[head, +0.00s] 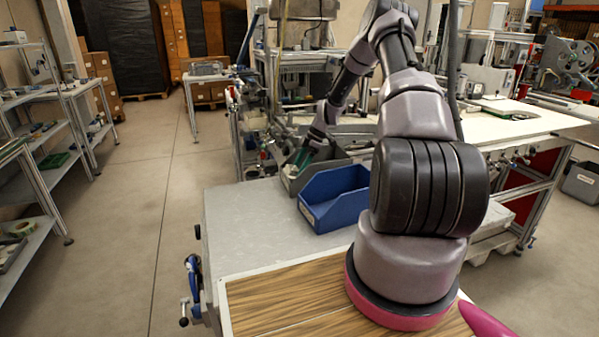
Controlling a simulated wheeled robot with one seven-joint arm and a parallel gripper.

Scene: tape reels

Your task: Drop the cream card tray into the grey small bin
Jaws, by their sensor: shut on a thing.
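The grey small bin (325,169) stands on the grey work table, behind the blue bin. My gripper (302,157) reaches down at the left part of the grey bin, with its fingers over or inside the opening. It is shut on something. A small pale patch (293,171) shows at the fingertips, and I take it to be part of the cream card tray. Most of the tray is hidden by the gripper and the bin wall, and its outline is too small to make out. I cannot tell whether it touches the bin floor.
A blue open bin (345,207) stands just in front of the grey bin. The grey table top (245,225) is clear to the left. A long white bench (500,122) with equipment stands behind at the right. Shelves (50,135) stand at the far left.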

